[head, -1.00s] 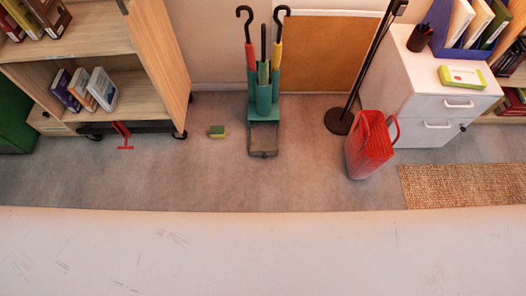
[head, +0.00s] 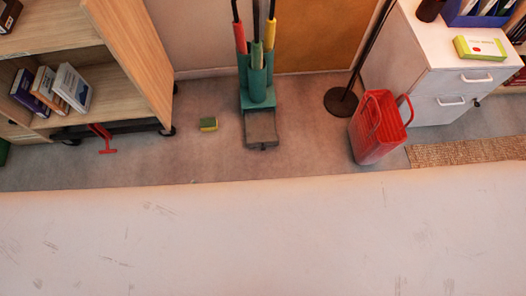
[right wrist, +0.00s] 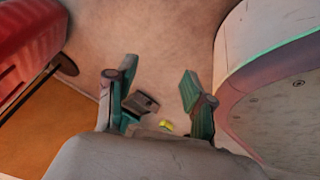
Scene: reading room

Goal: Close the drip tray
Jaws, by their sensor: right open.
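The drip tray (head: 261,128) is a dark grey, flat tray at the foot of the teal umbrella stand (head: 258,90). It sticks out from the stand's front towards me, over the floor. The tray also shows in the right wrist view (right wrist: 141,103), small and between the fingers in the picture, beyond them. My right gripper (right wrist: 157,82) is open and empty, with its two fingers wide apart. No contact with the tray shows. My left gripper is in neither current view.
A red basket (head: 377,128) stands right of the stand, by a black round lamp base (head: 341,102). A wheeled bookshelf (head: 130,60) is further left, a white drawer cabinet (head: 430,75) at right.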

